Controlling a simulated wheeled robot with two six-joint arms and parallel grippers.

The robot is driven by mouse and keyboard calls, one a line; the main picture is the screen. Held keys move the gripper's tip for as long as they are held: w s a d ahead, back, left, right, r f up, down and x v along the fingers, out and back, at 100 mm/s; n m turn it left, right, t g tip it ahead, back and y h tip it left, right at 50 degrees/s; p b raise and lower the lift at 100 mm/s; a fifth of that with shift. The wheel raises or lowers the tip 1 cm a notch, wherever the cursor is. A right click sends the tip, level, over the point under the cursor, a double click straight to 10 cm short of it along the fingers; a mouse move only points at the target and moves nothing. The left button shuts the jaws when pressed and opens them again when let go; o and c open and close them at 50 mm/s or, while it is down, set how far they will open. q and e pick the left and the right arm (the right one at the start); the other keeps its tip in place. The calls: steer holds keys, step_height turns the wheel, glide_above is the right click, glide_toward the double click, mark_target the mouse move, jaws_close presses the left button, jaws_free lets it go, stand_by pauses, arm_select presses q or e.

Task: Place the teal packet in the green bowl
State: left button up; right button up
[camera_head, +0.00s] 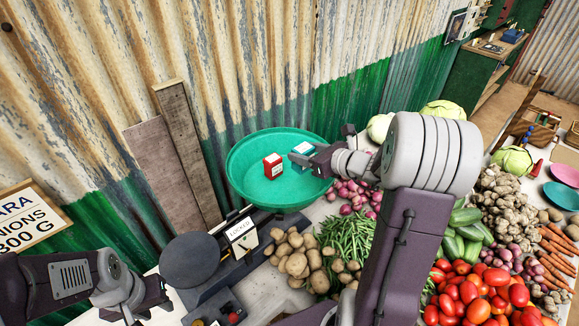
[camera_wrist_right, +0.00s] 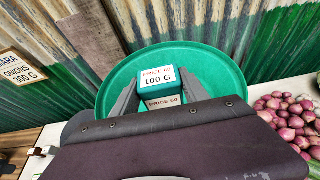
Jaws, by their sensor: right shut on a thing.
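The teal packet (camera_head: 301,158) has a white label on top. A red packet (camera_head: 272,167) stands inside the bowl, left of the teal one. My left gripper (camera_head: 152,302) is at the lower left, away from the bowl; its jaw opening is unclear.
The bowl is by a balance with a dark round pan (camera_head: 189,260) and a white label card (camera_head: 241,231). Potatoes (camera_head: 293,255), green beans (camera_head: 347,238) and red onions (camera_head: 352,193) lie close in front and right. Wooden planks (camera_head: 175,155) lean on the corrugated wall behind.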

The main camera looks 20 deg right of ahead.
steer(key=w+a+f, duration=0.2)
steer(key=w+f, duration=0.2)
steer(key=f, duration=0.4)
steer(key=shift+w+b, duration=0.3)
steer(key=shift+b, duration=0.15)
steer(key=o, duration=1.4)
